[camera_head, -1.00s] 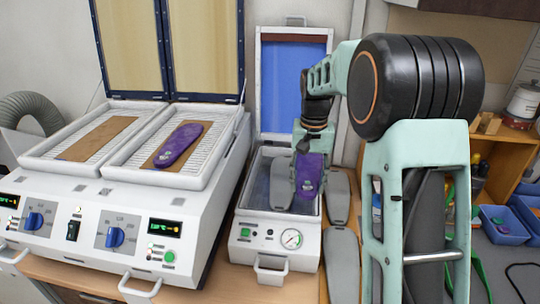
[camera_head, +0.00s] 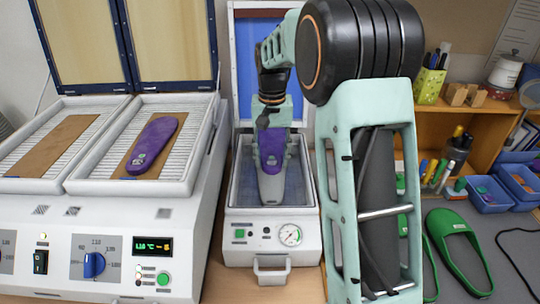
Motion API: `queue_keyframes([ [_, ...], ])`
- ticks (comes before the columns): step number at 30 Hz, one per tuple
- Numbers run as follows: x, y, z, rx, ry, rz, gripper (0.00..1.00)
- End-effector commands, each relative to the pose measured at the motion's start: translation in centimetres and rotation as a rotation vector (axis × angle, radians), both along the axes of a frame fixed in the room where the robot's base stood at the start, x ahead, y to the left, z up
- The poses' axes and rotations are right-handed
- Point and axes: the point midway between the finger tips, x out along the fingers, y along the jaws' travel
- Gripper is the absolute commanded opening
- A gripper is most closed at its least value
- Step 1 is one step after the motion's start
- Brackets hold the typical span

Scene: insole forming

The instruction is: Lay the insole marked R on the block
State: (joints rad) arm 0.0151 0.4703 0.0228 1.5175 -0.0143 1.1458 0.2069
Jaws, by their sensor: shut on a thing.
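My gripper (camera_head: 271,118) is shut on a purple insole (camera_head: 272,150), gripping its far end. The insole is over the grey block (camera_head: 271,188) in the open press (camera_head: 230,205), roughly in line with it. It covers the block's far part, and the block's near end shows below it. I cannot tell whether the insole touches the block. A small mark shows on the insole, but I cannot read its letter. Another purple insole (camera_head: 154,144) lies on the brown sheet in the right bay of the heater (camera_head: 192,165) at left.
The press lid (camera_head: 246,60) stands open behind my gripper. A handle (camera_head: 271,268) and gauge (camera_head: 290,234) are on the press front. My arm hides the area right of the press. Green sandals (camera_head: 456,245) and blue bins (camera_head: 488,198) are at right.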

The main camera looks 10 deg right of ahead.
Motion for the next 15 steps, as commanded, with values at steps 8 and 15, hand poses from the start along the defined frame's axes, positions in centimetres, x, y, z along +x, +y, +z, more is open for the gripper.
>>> queue_keyframes([
  [8,0.0,0.0,-3.4,0.000,0.000,0.000,0.27],
  [15,0.0,0.0,-6.1,0.000,0.001,0.000,0.27],
])
